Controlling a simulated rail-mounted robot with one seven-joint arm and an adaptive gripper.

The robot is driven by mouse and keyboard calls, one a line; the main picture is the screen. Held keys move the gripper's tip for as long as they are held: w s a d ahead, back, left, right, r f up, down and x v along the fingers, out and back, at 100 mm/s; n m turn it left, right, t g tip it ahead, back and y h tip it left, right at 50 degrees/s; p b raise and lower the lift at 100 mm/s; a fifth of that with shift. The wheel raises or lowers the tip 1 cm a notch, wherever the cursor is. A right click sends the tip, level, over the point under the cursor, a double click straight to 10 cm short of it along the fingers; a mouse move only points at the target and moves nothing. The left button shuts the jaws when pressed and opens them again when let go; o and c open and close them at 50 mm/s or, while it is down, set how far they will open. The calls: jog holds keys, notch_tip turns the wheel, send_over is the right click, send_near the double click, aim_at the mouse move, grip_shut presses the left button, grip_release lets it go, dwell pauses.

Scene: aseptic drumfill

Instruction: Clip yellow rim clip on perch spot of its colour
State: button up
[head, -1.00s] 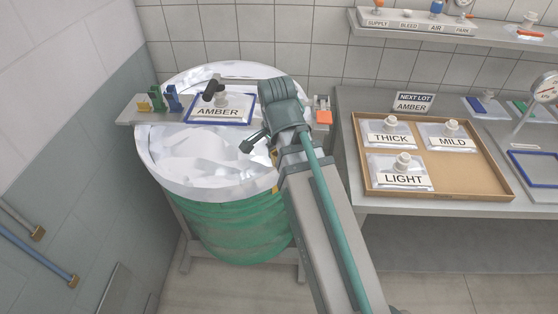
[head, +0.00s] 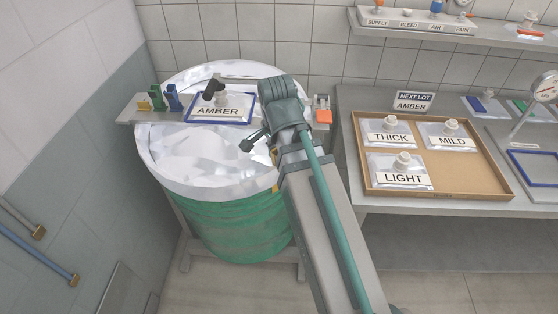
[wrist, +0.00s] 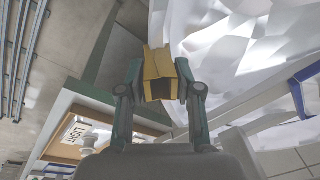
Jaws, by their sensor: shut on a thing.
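The yellow rim clip (wrist: 158,62) is between the two fingers of my gripper (wrist: 160,84) in the wrist view, beside the edge of the silvery liner. My gripper is shut on it. In the head view my arm mostly hides the gripper; only a small yellow patch (head: 275,188) shows at the right rim of the drum (head: 235,225). The perch (head: 130,113) juts out left of the drum top. A low yellow piece (head: 143,105) stands there beside a green clip (head: 156,97) and a blue clip (head: 173,97). I cannot tell whether the held clip touches the rim.
A bag labelled AMBER (head: 218,111) lies in a blue frame across the drum top, with a dark fitting above it. An orange-ended fitting (head: 323,112) is at right. A tray (head: 490,190) with labelled bags stands on the right bench. A wall is at left.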

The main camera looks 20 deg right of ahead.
jog(key=shift+s+r+p, duration=0.2)
jog(key=shift+r+p, duration=0.55)
jog(key=shift+r, duration=0.05)
jog(key=shift+s+r+p, duration=0.15)
jog(key=shift+r+p, duration=0.6)
jog(key=shift+p, duration=0.05)
jog(key=shift+s+r+p, duration=0.2)
jog(key=shift+r+p, duration=0.55)
jog(key=shift+r, duration=0.05)
